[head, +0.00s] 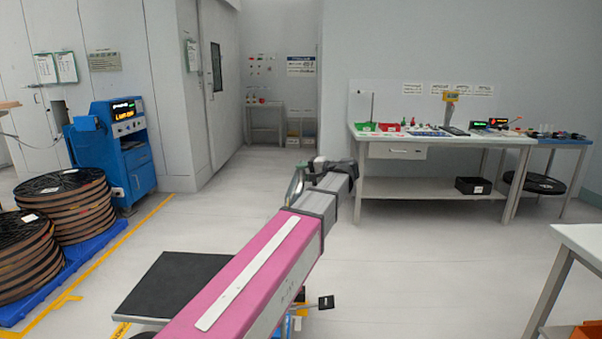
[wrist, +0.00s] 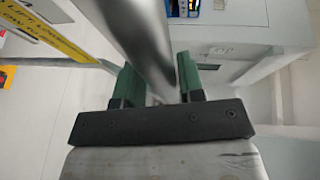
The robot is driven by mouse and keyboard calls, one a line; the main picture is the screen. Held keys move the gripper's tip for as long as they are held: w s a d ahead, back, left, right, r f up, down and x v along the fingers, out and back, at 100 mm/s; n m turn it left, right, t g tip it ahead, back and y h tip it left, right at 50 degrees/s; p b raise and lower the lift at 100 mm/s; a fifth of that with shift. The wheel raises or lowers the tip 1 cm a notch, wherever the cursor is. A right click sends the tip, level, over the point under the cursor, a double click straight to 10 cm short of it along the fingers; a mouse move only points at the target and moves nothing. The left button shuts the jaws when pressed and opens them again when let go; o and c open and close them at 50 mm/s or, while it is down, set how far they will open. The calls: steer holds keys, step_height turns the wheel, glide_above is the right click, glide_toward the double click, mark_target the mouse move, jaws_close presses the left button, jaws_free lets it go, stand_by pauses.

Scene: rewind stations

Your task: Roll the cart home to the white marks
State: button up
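My gripper (head: 322,165) is at the end of my pink arm, out over the middle of the floor in the head view. In the wrist view its two green fingers (wrist: 163,85) stand either side of a grey metal bar (wrist: 140,40). The bar runs down from the top and fills most of the gap; whether the fingers press on it I cannot tell. The bar may be the cart's handle. A yellow lettered strip (wrist: 55,35) crosses the upper left there. I see no white marks.
A workbench (head: 430,185) stands at the back right, a white table (head: 580,240) at the near right. At left are cable reels (head: 70,205) on a blue pallet (head: 85,250) and a blue machine (head: 125,165). Floor behind is clear.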

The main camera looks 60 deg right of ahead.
steer(key=shift+o, duration=0.9)
steer(key=shift+s, duration=0.1)
steer(key=s+r, duration=0.2)
steer(key=s, duration=0.8)
steer(key=shift+s, duration=0.3)
